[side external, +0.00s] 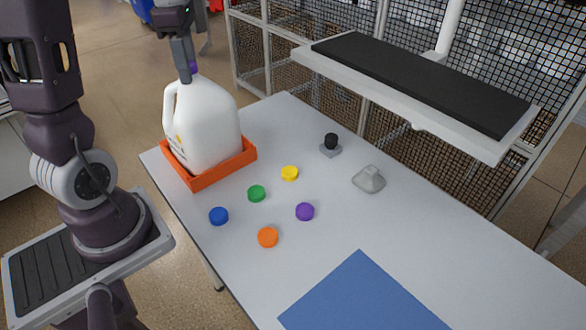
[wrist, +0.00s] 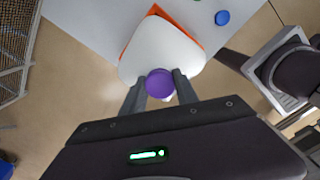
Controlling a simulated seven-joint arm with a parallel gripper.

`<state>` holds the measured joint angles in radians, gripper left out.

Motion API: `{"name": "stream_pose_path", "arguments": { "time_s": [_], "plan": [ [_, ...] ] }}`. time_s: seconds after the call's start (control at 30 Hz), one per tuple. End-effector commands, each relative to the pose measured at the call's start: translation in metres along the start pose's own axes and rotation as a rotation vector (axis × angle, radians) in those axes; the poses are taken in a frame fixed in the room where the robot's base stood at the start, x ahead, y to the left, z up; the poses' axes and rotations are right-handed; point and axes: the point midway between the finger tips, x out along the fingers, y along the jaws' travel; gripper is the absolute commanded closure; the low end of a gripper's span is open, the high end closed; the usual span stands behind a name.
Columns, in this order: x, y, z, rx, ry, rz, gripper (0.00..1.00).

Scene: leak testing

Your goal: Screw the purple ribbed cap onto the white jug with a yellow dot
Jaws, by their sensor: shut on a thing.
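The white jug (side external: 208,125) stands upright in an orange tray (side external: 205,181) at the table's far left corner; a yellow dot (side external: 178,139) shows on its side. My gripper (side external: 188,76) points down at the jug's mouth. It is shut on a purple cap (wrist: 159,83), held between the two fingers over the jug (wrist: 160,50) in the wrist view. A sliver of this cap shows beside the fingers in the side view. The fingers hide the neck, so I cannot tell whether the cap is seated. Its ribs are too small to make out.
Loose caps lie on the table: yellow (side external: 290,173), green (side external: 257,193), blue (side external: 219,216), orange (side external: 268,237) and another purple one (side external: 305,211). A black-knobbed piece (side external: 331,144) and a grey piece (side external: 369,179) stand behind. A blue mat (side external: 362,295) lies in front. A raised shelf (side external: 420,90) overhangs the back.

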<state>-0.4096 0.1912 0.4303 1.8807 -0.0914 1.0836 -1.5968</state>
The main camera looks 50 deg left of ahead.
Motion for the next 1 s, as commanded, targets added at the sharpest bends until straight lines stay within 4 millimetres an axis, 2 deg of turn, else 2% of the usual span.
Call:
{"name": "stream_pose_path", "arguments": {
  "time_s": [0.1, 0.13, 0.27, 0.8, 0.83, 0.93, 1.0],
  "plan": [
    [0.0034, -0.0023, -0.0019, 0.001, 0.008, -0.012, 1.00],
    [0.0035, -0.0024, -0.0020, 0.001, 0.008, -0.012, 0.58],
    [0.0038, -0.0025, -0.0022, 0.000, 0.009, -0.013, 0.39],
    [0.0030, -0.0020, -0.0019, -0.004, 0.010, -0.013, 0.39],
    [0.0030, -0.0020, -0.0019, -0.004, 0.010, -0.013, 0.43],
    [0.0030, -0.0019, -0.0019, -0.004, 0.009, -0.013, 0.27],
    [0.0030, -0.0019, -0.0019, -0.005, 0.010, -0.013, 0.27]
  ]
}}
